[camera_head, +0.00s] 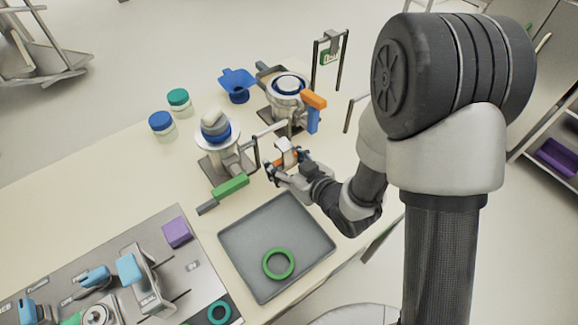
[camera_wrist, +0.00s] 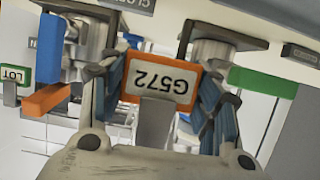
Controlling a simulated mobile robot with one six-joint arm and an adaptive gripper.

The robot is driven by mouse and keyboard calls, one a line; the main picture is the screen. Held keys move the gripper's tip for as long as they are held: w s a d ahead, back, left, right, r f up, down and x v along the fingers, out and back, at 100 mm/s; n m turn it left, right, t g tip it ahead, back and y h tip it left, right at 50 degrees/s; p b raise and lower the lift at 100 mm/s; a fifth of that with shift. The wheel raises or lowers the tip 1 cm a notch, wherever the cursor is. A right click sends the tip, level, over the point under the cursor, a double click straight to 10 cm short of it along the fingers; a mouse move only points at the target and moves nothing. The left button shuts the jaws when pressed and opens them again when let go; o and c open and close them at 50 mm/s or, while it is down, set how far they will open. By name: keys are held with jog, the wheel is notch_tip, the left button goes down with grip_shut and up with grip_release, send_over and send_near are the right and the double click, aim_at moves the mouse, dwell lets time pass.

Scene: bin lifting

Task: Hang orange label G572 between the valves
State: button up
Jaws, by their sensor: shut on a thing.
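The orange-framed label G572 (camera_wrist: 160,81) is upside down in the wrist view, its white face and number readable. My gripper (camera_wrist: 162,92) is shut on it, with one blue-padded finger at each side edge. In the head view my gripper (camera_head: 286,164) is between the two valves, on their near side. The left valve (camera_head: 218,150) has a green handle (camera_head: 230,188). The right valve (camera_head: 288,88) has an orange-and-blue handle (camera_head: 314,108).
A grey tray (camera_head: 240,245) with a green ring (camera_head: 278,263) lies in front. Blue-lidded (camera_head: 161,123) and green-lidded (camera_head: 179,100) jars stand at the back left. A green label (camera_head: 328,58) hangs on a frame at the back. The table's left middle is clear.

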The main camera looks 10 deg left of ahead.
jog(key=shift+w+a+p, duration=0.6)
jog(key=shift+w+a, duration=0.85)
jog(key=shift+a, duration=0.25)
jog(key=shift+w+a+p, duration=0.55)
jog(key=shift+w+a, duration=0.85)
jog(key=shift+a, duration=0.25)
jog(key=shift+f+b, duration=0.8)
jog(key=shift+b, duration=0.1)
jog(key=o, duration=1)
